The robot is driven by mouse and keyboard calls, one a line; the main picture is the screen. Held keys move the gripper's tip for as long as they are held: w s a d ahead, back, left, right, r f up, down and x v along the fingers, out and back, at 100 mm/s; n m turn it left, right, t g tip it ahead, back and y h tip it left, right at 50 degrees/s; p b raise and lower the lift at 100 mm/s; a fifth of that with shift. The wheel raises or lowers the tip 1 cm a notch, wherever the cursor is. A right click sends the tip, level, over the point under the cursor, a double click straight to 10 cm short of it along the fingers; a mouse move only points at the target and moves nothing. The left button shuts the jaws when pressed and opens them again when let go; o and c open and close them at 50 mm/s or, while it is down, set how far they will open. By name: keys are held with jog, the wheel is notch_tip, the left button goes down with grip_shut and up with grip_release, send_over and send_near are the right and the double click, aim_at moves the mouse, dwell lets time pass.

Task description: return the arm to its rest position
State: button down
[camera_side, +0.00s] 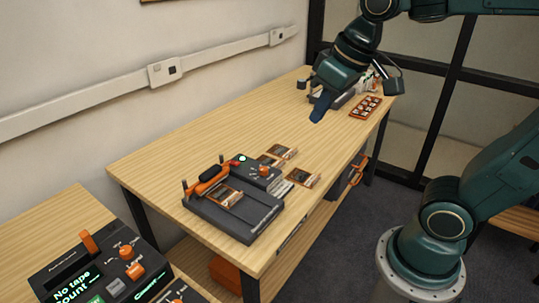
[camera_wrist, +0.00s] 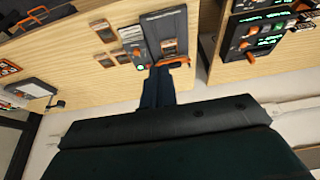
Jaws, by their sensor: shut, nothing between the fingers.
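My gripper (camera_side: 319,108) shows in the side view over the far part of the wooden table, with its blue fingers pointing down toward the tabletop. The fingers are together and empty. My arm reaches to it from the upper right. In the wrist view my gripper (camera_wrist: 161,74) shows as a narrow blue shape pointing toward the dark device. Whether the fingertips touch the table cannot be told.
The wooden table (camera_side: 190,140) carries a dark device (camera_side: 235,222) with an orange handle and several small cartridges (camera_side: 302,178) beside it. An orange tray (camera_side: 365,107) lies right of my gripper. A console (camera_side: 100,275) stands at lower left. The table's middle is clear.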

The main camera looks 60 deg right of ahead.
jog(key=s+f+t, duration=0.1)
jog(key=s+f, duration=0.1)
jog(key=s, duration=0.5)
jog(key=shift+s+f, duration=0.3)
jog(key=shift+f, duration=0.1)
jog(key=shift+d, duration=0.1)
dwell(0.4)
